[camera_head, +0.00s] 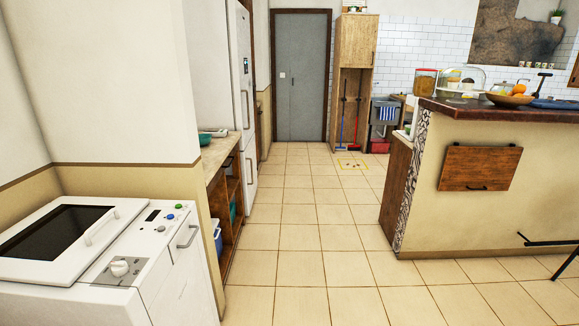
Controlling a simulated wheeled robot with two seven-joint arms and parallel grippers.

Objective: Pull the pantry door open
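A tall grey door (301,80) in a dark brown frame stands at the far end of the room, at the top centre of the head view. It looks shut. A vertical seam runs down it, with a small light plate to the left of the seam. No label shows, so I cannot tell for certain that it is the pantry door. Neither of my grippers is in view.
A tiled floor aisle (300,215) leads clear to the grey door. A white appliance (190,250), low shelving (223,180) and a white fridge (247,110) line the left. A counter island (430,220) stands right. A wooden cabinet (356,40) with brooms adjoins the door.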

